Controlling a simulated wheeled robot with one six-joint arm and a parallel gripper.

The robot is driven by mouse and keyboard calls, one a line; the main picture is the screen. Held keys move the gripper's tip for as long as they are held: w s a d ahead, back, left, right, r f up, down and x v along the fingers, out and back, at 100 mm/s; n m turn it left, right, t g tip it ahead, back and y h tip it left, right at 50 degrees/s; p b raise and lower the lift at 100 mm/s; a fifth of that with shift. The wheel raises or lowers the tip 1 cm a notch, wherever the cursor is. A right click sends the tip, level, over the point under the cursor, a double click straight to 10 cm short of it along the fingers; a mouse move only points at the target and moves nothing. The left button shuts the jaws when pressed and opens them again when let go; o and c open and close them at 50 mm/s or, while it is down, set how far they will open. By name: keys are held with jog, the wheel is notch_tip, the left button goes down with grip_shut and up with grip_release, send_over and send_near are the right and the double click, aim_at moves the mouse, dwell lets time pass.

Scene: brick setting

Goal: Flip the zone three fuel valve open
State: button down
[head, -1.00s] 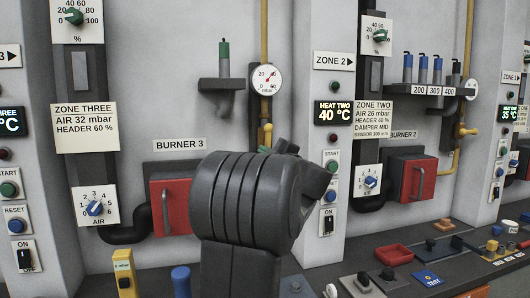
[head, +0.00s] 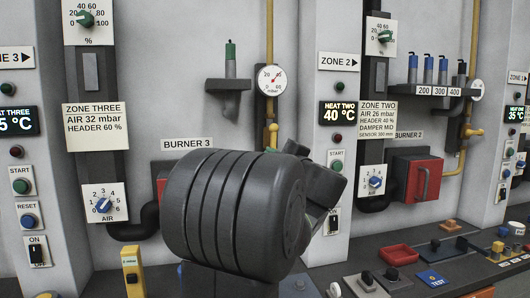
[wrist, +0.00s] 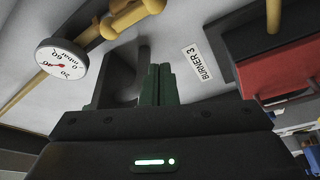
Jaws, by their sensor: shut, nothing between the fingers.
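The zone three fuel valve appears to be the yellow fitting (head: 273,128) on the yellow pipe below the pressure gauge, right of the BURNER 3 sign. Its lower part is hidden behind my arm in the head view. In the wrist view, which is roughly upside down, its thick yellow body (wrist: 128,18) shows at the top, left of centre. How its lever is turned is not clear. My gripper (wrist: 158,70) is shut and empty, its two dark green fingers side by side. The fingers appear to the lower right of the valve, apart from it. In the head view my wrist hides the fingertips.
The round gauge (head: 272,79) and a dark shelf (head: 228,84) with a green-topped tool are close by. The red burner three box (head: 163,187) is mostly hidden behind my arm. A panel column (head: 338,75) stands to the right. Small items crowd the ledge below.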

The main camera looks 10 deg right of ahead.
jog(key=shift+v, duration=1.35)
jog(key=shift+w, duration=0.1)
jog(key=x, duration=0.7)
jog(key=r+m+t+h+p, duration=0.1)
jog(key=r+m, duration=0.1)
jog(key=m, duration=0.2)
jog(key=d+r+m+t+h+p, duration=0.1)
jog(key=m+h, duration=0.1)
jog(key=m, duration=0.3)
jog(key=d+r+m+h+p, duration=0.1)
jog(key=r+m+h, duration=0.1)
jog(key=m, duration=0.2)
jog(key=shift+r+m+t, duration=0.3)
jog(key=shift+m+t, duration=0.1)
jog(key=m+h, duration=0.1)
jog(key=m, duration=0.2)
jog(key=m+h, duration=0.1)
jog(key=m, duration=0.1)
jog(key=shift+d+r+m+h+p, duration=0.3)
jog(key=shift+p, duration=0.1)
jog(key=m+h, duration=0.1)
jog(key=m, duration=0.2)
jog(key=shift+s, duration=0.2)
jog(key=b, duration=0.1)
send_near(271, 129)
jog(key=shift+s+r, duration=0.8)
jog(key=shift+r, duration=0.25)
